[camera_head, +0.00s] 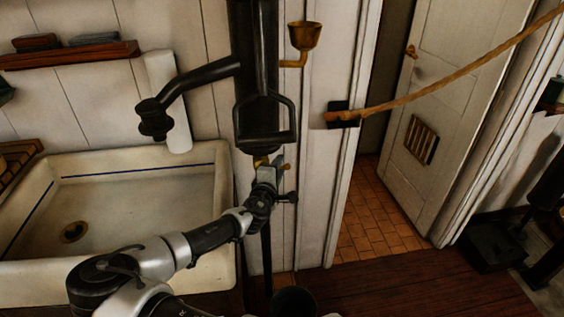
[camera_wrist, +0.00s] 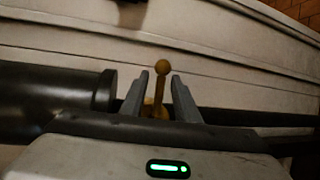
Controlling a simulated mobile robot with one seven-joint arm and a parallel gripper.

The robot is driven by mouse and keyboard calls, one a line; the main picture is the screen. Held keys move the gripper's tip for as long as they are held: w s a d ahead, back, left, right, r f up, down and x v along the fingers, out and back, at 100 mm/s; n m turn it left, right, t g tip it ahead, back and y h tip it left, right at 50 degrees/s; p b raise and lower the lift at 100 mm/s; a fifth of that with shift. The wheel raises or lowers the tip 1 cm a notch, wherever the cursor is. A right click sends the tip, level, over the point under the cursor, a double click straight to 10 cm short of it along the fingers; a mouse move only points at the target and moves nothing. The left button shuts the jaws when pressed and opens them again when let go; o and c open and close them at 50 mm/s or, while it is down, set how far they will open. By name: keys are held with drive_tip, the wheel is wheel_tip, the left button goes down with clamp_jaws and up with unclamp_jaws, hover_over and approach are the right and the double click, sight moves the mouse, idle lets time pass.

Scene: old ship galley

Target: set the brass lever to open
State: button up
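The brass lever (camera_wrist: 160,84) shows in the wrist view as a thin stem with a ball end, rising from a brass base. It stands between the two fingers of my gripper (camera_wrist: 161,92), with a narrow gap seen on each side. The fingers are apart and do not seem to press on it. In the head view my gripper (camera_head: 271,165) is just below the black pump's handle, and a bit of brass (camera_head: 260,161) shows beside it. The rest of the lever is hidden there by my gripper.
The black pump (camera_head: 255,60) with its loop handle (camera_head: 266,125) and spout (camera_head: 205,73) is right above my gripper. A white sink (camera_head: 140,160) lies to the left. A rope (camera_head: 440,80) crosses the doorway at right. A brass cup (camera_head: 304,37) hangs on the wall.

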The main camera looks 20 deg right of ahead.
drive_tip(key=shift+x, duration=1.95)
clamp_jaws()
